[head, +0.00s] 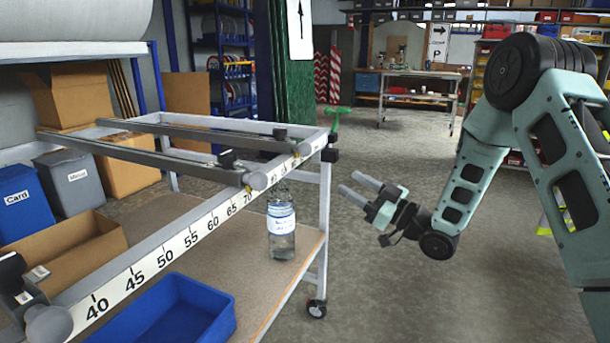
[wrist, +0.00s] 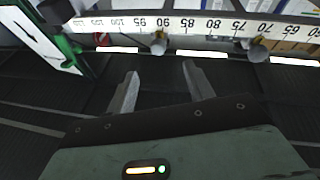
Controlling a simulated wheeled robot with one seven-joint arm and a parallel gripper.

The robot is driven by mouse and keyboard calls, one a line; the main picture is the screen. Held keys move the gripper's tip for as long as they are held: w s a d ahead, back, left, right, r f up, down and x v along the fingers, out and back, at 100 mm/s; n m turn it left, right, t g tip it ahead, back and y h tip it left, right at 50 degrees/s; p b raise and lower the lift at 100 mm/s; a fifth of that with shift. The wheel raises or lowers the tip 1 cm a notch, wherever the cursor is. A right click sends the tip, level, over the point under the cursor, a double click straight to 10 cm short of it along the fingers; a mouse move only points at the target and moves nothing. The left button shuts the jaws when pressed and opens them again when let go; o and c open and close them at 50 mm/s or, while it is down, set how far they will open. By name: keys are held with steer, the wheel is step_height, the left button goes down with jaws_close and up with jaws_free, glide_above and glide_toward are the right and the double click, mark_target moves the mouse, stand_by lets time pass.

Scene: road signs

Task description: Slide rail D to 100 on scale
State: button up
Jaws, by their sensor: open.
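The white numbered scale (head: 190,237) runs along the front beam of the rack; it shows upside down in the wrist view (wrist: 200,27). A far grey rail (head: 200,136) ends in a knob (head: 303,148), near 90 in the wrist view (wrist: 158,42). A nearer rail (head: 165,160) ends in a knob (head: 256,180), near 70 in the wrist view (wrist: 257,48). No letter D is readable on either. My gripper (head: 354,184) is open and empty, right of the rack and apart from it. In the wrist view its fingers (wrist: 160,75) point toward the far knob.
Another knob (head: 47,322) is at the low end, below 40. A green handle (head: 338,113) stands at the rack's far corner. A bottle (head: 281,225) and a blue tray (head: 175,312) are on the lower shelf.

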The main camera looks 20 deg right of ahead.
mark_target(310, 153)
steer(key=shift+t+y, duration=0.3)
steer(key=x, duration=1.5)
steer(key=shift+w+r, duration=0.15)
steer(key=shift+w, duration=0.3)
jaws_close()
steer(key=w+d+b, duration=0.1)
steer(key=w+d, duration=0.5)
steer(key=w, duration=0.1)
